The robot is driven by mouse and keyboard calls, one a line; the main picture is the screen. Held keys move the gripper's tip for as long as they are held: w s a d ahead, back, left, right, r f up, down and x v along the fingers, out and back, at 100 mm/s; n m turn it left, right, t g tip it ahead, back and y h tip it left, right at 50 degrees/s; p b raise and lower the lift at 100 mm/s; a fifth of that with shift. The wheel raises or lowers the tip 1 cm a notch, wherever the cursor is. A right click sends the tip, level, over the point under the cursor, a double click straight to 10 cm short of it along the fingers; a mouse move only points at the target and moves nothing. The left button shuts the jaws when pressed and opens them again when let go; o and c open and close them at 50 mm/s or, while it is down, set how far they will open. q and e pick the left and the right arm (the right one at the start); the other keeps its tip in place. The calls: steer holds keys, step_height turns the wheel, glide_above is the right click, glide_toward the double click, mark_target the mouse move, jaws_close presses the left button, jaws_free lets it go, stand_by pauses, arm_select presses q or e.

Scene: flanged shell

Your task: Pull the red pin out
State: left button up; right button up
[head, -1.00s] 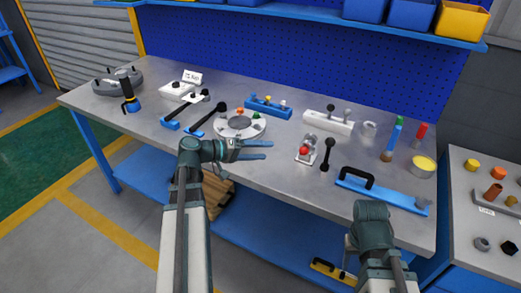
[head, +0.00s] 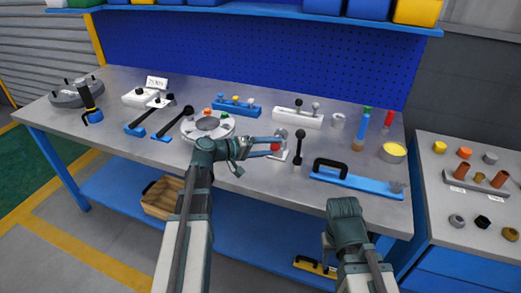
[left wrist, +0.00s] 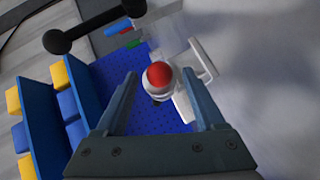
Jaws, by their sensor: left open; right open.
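The red pin shows as a round red knob (head: 275,147) on a small pale metal bracket (head: 280,157) near the front of the bench. In the left wrist view, the red knob (left wrist: 159,74) sits on a pale round collar beside the white bracket (left wrist: 203,62). My left gripper (head: 278,146) is open, with its fingers reaching right to the pin. In the left wrist view, the knob lies between the two fingertips (left wrist: 161,75), with a gap on each side. The pin's shaft is hidden. My right arm is low at the front right; its jaws are hidden.
A black ball-ended lever (head: 299,147) stands close to the right of the bracket. A round flanged part (head: 208,125) is behind and left. A blue bar with a black handle (head: 355,184) lies to the right. Bare bench (head: 250,178) is in front.

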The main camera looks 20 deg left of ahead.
arm_select(q)
steer(key=shift+w+d, duration=0.1)
steer(key=shift+d, duration=0.05)
jaws_close()
stand_by(0.4)
steer(key=shift+s+a, duration=0.2)
steer(key=shift+s, duration=5)
